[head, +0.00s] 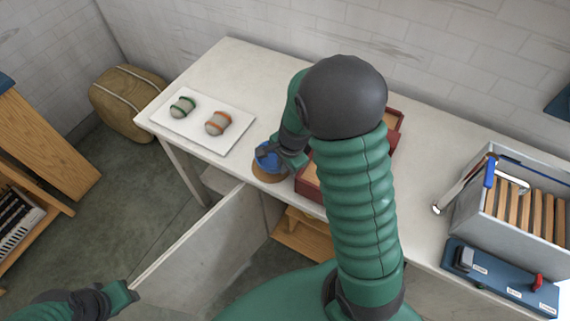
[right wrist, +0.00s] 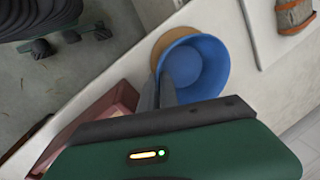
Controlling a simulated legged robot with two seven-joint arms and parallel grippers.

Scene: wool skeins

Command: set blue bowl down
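The blue bowl (head: 270,160) is near the front edge of the white table, and it fills the upper middle of the right wrist view (right wrist: 197,68). My right gripper (head: 266,154) has its two grey fingers (right wrist: 160,88) close together at the bowl's rim, one on each side of the wall. The bowl is upright and looks empty. A round tan mat (head: 268,177) shows partly under it, also in the right wrist view (right wrist: 162,44). I cannot tell whether the bowl touches the mat. My left gripper (head: 128,296) is at the lower left, away from the table.
A white board (head: 200,133) holds a green-banded skein (head: 182,106) and an orange-banded skein (head: 218,122). A red tray (head: 308,184) stands right beside the bowl, partly behind my arm. A grey crate (head: 470,222) and a blue switch panel (head: 500,278) are at the right.

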